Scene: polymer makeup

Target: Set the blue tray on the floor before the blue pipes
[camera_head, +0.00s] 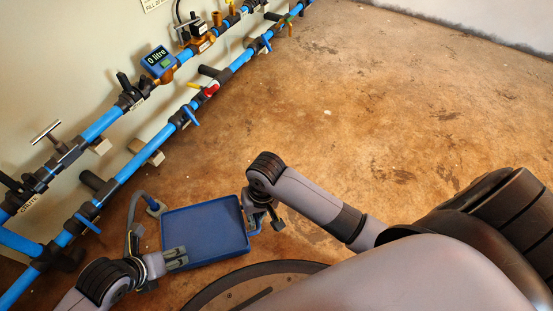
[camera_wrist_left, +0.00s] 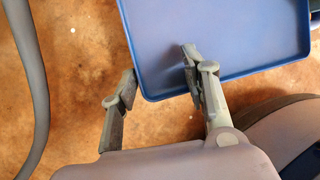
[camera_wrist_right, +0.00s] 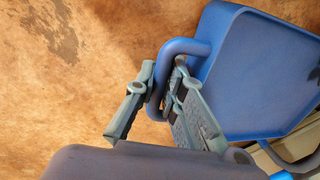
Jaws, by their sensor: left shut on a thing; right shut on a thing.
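The blue tray (camera_head: 205,232) is a shallow, empty square with a raised rim, in front of my base. My left gripper (camera_head: 177,258) is shut on its left side; in the left wrist view the fingers (camera_wrist_left: 158,72) straddle the rim near a corner of the tray (camera_wrist_left: 225,45). My right gripper (camera_head: 257,214) is shut on the blue looped handle (camera_wrist_right: 180,47) on the tray's right side (camera_wrist_right: 250,75). I cannot tell whether the tray touches the floor. The blue pipes (camera_head: 150,150) run along the wall to the left of the tray.
The brown floor (camera_head: 350,110) is bare to the right and far side. The pipes carry valves, a meter (camera_head: 159,62) reading "0 litre" and several wall brackets. A grey cable (camera_head: 134,212) curves near my left arm. My round base edge lies close below the tray.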

